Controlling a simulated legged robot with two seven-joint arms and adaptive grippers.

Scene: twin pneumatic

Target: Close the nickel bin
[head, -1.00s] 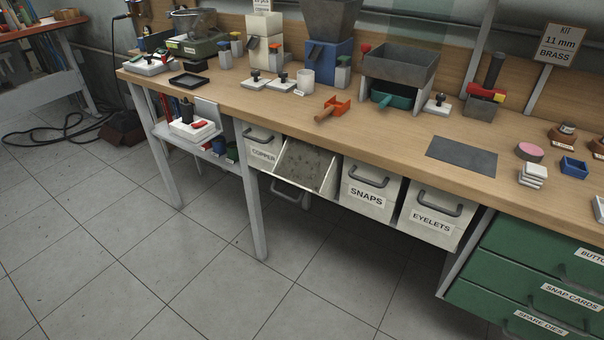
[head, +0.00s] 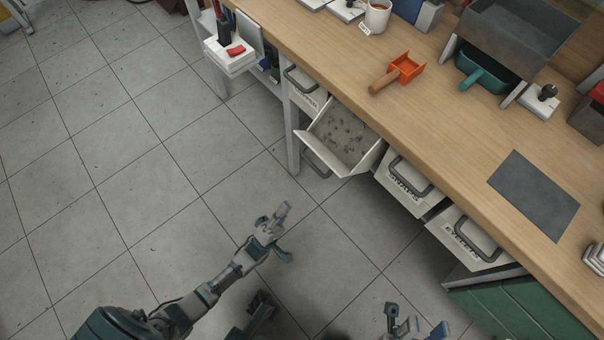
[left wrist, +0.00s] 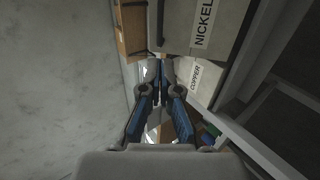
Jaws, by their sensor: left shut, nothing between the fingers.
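The nickel bin (head: 341,137) is the tilted-out bin under the bench, open at the top with small grey pieces inside. Its front, with the NICKEL label, shows in the left wrist view (left wrist: 205,20). My left gripper (head: 284,208) is shut and empty, below and to the left of the bin in the head view, apart from it. Its closed fingers show in the left wrist view (left wrist: 161,72), pointing past the label's left side. My right gripper (head: 418,324) is at the bottom edge of the head view, partly cut off; its fingers are unclear.
The copper bin (head: 304,86), snaps bin (head: 408,184) and eyelets bin (head: 467,239) sit closed beside it. The bench leg (head: 292,140) stands left of the nickel bin. An orange scoop (head: 404,68) lies on the bench above. The floor before the bins is clear.

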